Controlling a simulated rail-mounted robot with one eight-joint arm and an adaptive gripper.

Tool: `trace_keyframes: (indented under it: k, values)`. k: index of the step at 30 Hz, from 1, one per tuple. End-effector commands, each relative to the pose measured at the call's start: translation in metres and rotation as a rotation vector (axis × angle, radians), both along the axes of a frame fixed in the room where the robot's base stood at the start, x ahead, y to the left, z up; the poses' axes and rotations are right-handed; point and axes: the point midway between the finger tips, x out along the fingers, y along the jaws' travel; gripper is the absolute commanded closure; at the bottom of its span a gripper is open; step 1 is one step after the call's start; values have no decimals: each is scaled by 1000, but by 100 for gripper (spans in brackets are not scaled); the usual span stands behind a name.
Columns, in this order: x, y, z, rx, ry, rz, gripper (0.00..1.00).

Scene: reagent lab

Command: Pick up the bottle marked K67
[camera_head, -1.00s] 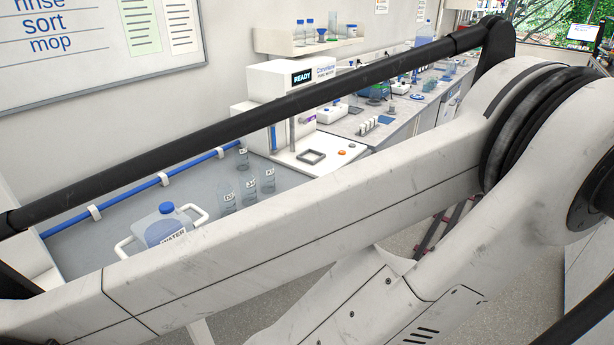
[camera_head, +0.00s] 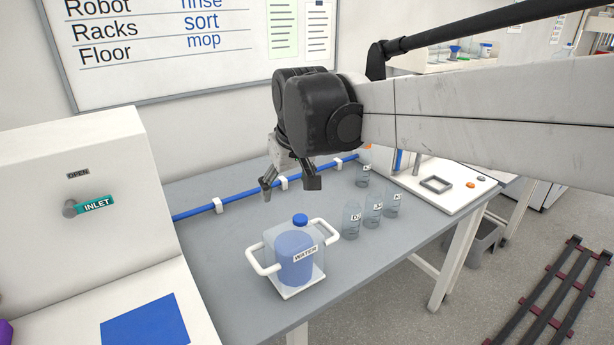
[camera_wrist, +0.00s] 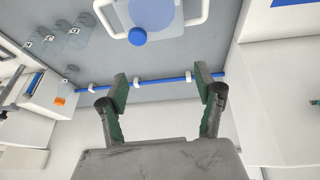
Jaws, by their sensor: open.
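Several clear labelled bottles stand upright on the grey bench right of the water container. In the head view there is a front left bottle (camera_head: 352,220), a middle bottle (camera_head: 373,212), a right bottle (camera_head: 393,204) and a back bottle (camera_head: 362,176). Their labels are too small to read fully, so I cannot tell which is K67. My gripper (camera_head: 290,187) is open and empty, above the bench and left of the bottles. In the wrist view the open fingers (camera_wrist: 162,80) have nothing between them, and the bottles (camera_wrist: 78,37) show at upper left.
A handled water container (camera_head: 295,262) with a blue cap stands on the bench, left of the bottles. A blue rail (camera_head: 240,196) runs along the wall. A white instrument (camera_head: 445,186) is at right, and a white cabinet marked INLET (camera_head: 80,170) at left.

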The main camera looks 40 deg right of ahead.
Motion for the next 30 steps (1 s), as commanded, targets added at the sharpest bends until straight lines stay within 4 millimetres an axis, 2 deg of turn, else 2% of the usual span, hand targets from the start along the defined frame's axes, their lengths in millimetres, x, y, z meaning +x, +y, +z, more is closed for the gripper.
trace_keyframes:
  k: [1, 6, 11, 15, 20, 24, 27, 30]
  values:
    - [12, -19, 3, -1, 19, -17, 34]
    - [40, -82, 6, 4, 89, -56, 34]
    - [60, -148, 1, 17, 153, -91, 34]
    - [70, -209, -9, 36, 206, -119, 34]
    - [73, -281, -28, 63, 264, -151, 34]
    - [66, -344, -50, 94, 310, -177, 34]
    - [57, -383, -67, 117, 337, -191, 34]
    - [48, -413, -81, 136, 358, -202, 34]
